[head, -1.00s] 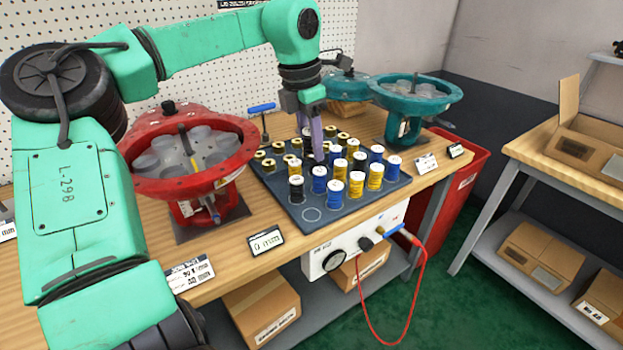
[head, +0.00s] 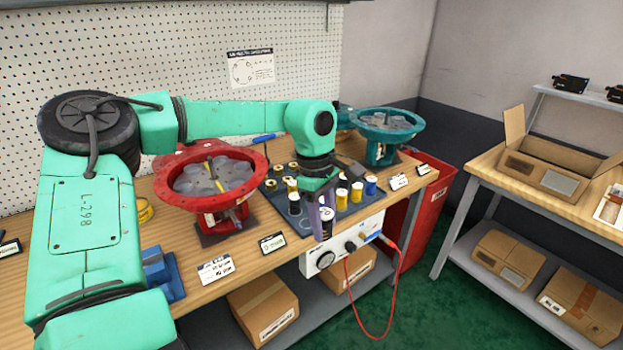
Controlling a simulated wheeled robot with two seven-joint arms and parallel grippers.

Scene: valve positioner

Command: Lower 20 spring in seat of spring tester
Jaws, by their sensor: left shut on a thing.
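My left gripper (head: 321,208) points down at the front edge of the dark spring tray (head: 301,226). It is shut on a small dark spring with a pale top (head: 327,220), partly hidden by the fingers. The held spring appears in front of the white box with a dial (head: 343,246); its height above the bench is hard to judge. Several springs with black, yellow, white and blue bodies stand on the tray behind it. I cannot tell for sure which device is the spring tester; a blue block-like device (head: 163,274) stands at the bench's left front. My right gripper is not in view.
A red round housing (head: 213,182) stands left of the tray, and a teal one (head: 386,131) at the far right. Small label cards lie along the front edge. A red cable (head: 393,290) hangs from the white box. Cardboard boxes sit below.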

